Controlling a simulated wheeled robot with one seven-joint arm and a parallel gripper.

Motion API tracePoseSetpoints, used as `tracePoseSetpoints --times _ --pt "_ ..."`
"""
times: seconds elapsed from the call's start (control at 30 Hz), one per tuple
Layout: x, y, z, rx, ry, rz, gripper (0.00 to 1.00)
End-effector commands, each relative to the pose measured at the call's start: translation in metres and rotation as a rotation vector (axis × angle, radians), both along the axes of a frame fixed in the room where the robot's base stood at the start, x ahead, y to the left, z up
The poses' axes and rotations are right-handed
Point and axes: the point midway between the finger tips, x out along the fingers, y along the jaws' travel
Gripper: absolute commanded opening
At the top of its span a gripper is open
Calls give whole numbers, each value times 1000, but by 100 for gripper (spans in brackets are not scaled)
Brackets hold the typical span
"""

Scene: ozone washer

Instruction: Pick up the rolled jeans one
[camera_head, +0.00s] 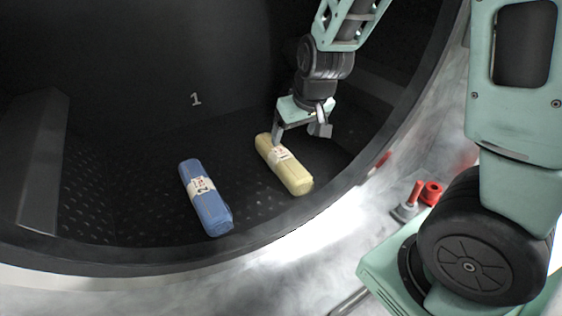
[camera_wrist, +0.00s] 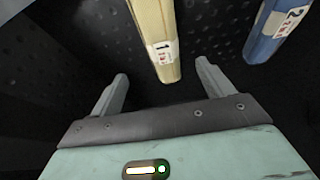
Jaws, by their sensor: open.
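Two rolled bundles lie apart on the dark drum floor, each with a white printed label band. The blue roll (camera_head: 208,213), denim-coloured, is on the left in the head view; in the wrist view the blue roll (camera_wrist: 268,40) is at the upper right, with a "2" on its label. The yellow roll (camera_head: 297,179) is to its right; in the wrist view the yellow roll (camera_wrist: 154,22) is at the top centre, with a "1". My gripper (camera_head: 299,132) is open and empty at the yellow roll's far end. In the wrist view, my gripper (camera_wrist: 162,72) has that roll's end between its fingertips, apparently untouched.
The drum floor (camera_head: 120,205) is dark and dimpled, with a raised rib (camera_head: 42,160) at the left. The drum's round rim (camera_head: 130,255) curves along the front and right. Red fittings (camera_head: 430,193) stand outside it. The floor between the rolls is clear.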

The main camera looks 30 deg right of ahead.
Motion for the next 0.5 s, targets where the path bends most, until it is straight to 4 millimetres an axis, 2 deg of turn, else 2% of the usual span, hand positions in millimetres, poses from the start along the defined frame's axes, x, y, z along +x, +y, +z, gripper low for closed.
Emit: tracePoseSetpoints --times 0.03,0.3,0.5 --pt "3 -2 -16 0 5 -4 80" --pt "24 -2 -64 2 6 -2 80" --pt "32 -1 -78 2 3 2 80"
